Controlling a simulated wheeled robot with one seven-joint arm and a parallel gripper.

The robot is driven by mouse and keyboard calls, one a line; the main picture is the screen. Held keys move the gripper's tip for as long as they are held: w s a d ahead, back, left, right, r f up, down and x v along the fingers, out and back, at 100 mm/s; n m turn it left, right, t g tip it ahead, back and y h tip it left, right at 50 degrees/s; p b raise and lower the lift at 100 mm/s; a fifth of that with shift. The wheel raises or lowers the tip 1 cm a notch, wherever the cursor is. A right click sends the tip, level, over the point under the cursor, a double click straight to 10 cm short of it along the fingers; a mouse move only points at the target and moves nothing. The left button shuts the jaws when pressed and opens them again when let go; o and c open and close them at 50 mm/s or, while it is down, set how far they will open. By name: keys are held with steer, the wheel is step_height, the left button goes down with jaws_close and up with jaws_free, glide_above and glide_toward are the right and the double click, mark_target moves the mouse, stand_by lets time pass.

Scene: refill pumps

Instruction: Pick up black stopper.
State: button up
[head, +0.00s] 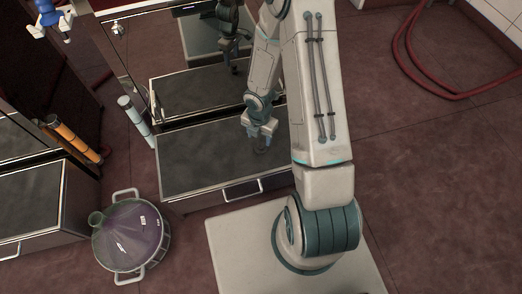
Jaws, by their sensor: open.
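My gripper (261,138) points down over the dark top of the low cabinet (195,176), and it is open. A small dark round thing (261,150), which looks like the black stopper, shows right at the fingertips on the cabinet top. It is small and dark against the dark surface. I cannot tell whether the fingers touch it or only stand around it.
Behind the cabinet top rises a mirror-like panel (190,70) that reflects my arm. A lidded pot (130,238) with handles stands on the floor at lower left. A red hose (415,75) lies at upper right.

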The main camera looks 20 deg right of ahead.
mark_target(261, 144)
steer(key=shift+s+d+f+b, duration=0.1)
steer(key=shift+f+b, duration=0.8)
steer(key=shift+f, duration=0.8)
steer(key=shift+s+d+f+b, duration=0.1)
steer(key=shift+f+b, duration=0.75)
steer(key=shift+f, duration=0.85)
steer(key=shift+c, duration=0.2)
steer(key=c, duration=0.7)
